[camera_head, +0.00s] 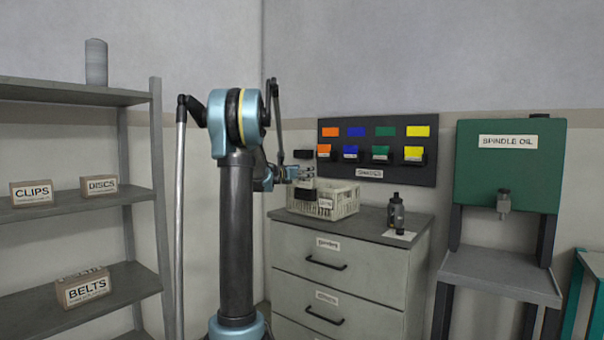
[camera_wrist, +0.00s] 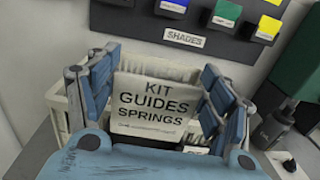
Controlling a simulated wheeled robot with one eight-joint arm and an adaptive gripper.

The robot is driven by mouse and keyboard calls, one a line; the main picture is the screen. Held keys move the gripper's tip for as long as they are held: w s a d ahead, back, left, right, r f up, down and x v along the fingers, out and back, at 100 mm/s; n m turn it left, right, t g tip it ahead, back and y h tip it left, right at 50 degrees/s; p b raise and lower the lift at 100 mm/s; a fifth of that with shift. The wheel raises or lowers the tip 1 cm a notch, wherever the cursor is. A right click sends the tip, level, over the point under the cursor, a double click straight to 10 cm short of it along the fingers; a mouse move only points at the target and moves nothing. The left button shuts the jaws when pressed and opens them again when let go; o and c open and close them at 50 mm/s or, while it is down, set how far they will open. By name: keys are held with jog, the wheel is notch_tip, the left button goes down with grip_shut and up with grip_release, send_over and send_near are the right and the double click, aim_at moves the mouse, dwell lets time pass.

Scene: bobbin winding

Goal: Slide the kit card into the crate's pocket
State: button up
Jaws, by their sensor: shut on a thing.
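The kit card (camera_wrist: 152,108) is a whitish card that reads KIT, GUIDES, SPRINGS. In the wrist view it stands face-on between the two blue fingers of my gripper (camera_wrist: 161,64), which is shut on it. The pale slatted crate (camera_head: 345,206) stands on the drawer cabinet in the head view, with a small label on its front. In the wrist view the crate's rim (camera_wrist: 58,112) shows beside and behind the card. My gripper (camera_head: 304,176) is at the crate's upper left. The pocket is hidden in the wrist view, and I cannot tell whether the card touches it.
A dark shades board (camera_head: 376,150) with coloured cards hangs behind the crate. A dark bottle (camera_head: 396,212) stands on the cabinet top (camera_head: 408,237) to the right, with a paper by it. A shelf (camera_head: 75,215) with boxes is at left, a green spindle oil tank (camera_head: 505,170) at right.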

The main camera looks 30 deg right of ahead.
aim_at(304, 181)
jog(key=shift+f, duration=0.25)
jog(key=shift+f, duration=0.35)
jog(key=shift+f, duration=0.35)
jog(key=shift+f, duration=0.35)
jog(key=shift+f, duration=0.35)
jog(key=shift+f, duration=0.3)
jog(key=shift+f, duration=0.5)
